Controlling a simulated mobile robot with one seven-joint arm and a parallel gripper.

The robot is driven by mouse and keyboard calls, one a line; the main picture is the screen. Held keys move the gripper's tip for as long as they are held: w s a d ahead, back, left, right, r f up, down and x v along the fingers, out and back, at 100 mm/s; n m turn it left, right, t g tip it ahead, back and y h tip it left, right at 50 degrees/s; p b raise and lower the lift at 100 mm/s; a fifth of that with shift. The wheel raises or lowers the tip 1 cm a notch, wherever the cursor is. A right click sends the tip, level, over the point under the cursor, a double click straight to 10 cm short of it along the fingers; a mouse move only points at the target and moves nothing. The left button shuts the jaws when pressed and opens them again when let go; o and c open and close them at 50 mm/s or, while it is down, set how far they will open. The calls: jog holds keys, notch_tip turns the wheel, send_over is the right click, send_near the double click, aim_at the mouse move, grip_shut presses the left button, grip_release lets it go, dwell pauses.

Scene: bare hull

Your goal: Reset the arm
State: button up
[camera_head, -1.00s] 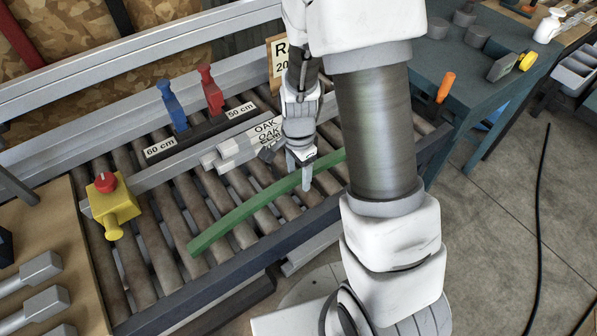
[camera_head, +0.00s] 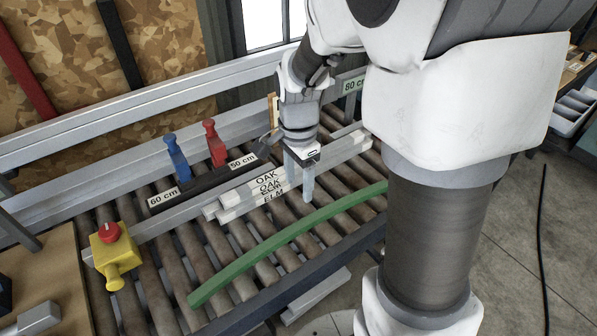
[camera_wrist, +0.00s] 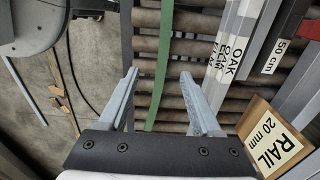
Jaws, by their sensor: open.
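My gripper (camera_head: 306,178) hangs above the roller conveyor (camera_head: 165,262), fingers pointing down. It is open and empty. In the wrist view, my gripper (camera_wrist: 160,75) shows two parted fingers with a green strip passing between them in the picture, below the fingers. The green strip (camera_head: 262,248) is long and slightly bent and lies across the rollers. It also shows in the wrist view (camera_wrist: 163,50).
White bars labelled OAK and ELM (camera_head: 250,196) lie behind the strip. Blue (camera_head: 176,157) and red (camera_head: 215,143) levers stand on a bar marked 60 cm and 50 cm. A yellow box with a red button (camera_head: 114,250) is at left. A RAIL sign (camera_wrist: 270,140) stands near the gripper.

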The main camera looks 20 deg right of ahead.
jog(key=shift+r, duration=0.8)
jog(key=s+r+n+t, duration=0.5)
jog(key=s+r+n, duration=0.8)
jog(key=s+n, duration=0.1)
jog(key=shift+t, duration=0.3)
jog(key=shift+r, duration=0.1)
dwell(0.8)
